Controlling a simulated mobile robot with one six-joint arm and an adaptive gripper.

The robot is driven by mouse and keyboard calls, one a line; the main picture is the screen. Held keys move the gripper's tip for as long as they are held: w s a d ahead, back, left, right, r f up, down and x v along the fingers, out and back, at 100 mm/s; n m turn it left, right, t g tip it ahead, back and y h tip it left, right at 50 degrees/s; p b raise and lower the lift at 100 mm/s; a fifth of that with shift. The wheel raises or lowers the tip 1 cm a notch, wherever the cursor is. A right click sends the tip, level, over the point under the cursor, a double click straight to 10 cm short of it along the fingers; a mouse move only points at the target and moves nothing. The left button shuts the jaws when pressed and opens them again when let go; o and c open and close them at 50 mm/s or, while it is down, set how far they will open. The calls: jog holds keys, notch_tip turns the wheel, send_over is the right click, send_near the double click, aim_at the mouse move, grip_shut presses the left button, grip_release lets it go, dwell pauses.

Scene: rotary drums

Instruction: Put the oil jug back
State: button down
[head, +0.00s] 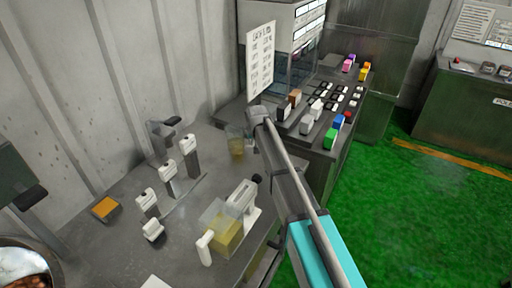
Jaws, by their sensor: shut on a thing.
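The oil jug (236,146) is a small clear vessel with yellowish oil in it. It is upright, just left of and below the end of my arm, over the back right part of the grey metal counter (122,232). My gripper (254,120) is at the jug's upper right side and is shut on it; the fingertips and the jug's handle are small and partly hidden by my arm. Whether the jug's base touches the counter, I cannot tell.
A larger clear container with yellow liquid (222,228) and white handles stands at the counter's front. White-topped dispensers (188,158) stand left, with an orange block (105,208) beyond. A panel of coloured blocks (330,112) and a white sign (260,60) are at right.

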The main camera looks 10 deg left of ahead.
jog(key=shift+f+b, duration=0.3)
jog(key=shift+f, duration=0.3)
jog(key=shift+f, duration=0.1)
jog(key=c, duration=0.6)
grip_release()
jog(key=shift+r, duration=0.2)
jog(key=p+v, duration=1.1)
jog(key=v, duration=0.1)
jog(key=shift+w+d, duration=0.1)
dwell(0.7)
jog(key=s+d+m+g, duration=0.1)
jog(key=s+d, duration=0.7)
jog(key=d, duration=0.2)
jog(key=s+d+f+m+g+h, duration=0.1)
jog(key=s+d+g, duration=0.1)
jog(key=s+d, duration=0.7)
jog(key=s+d+m+g, duration=0.1)
jog(key=s+d, duration=0.7)
jog(key=d, duration=0.5)
jog(key=shift+s+d+f+m+h, duration=0.1)
jog(key=shift+s+f+m+h, duration=0.1)
jog(key=shift+s+m+h, duration=0.15)
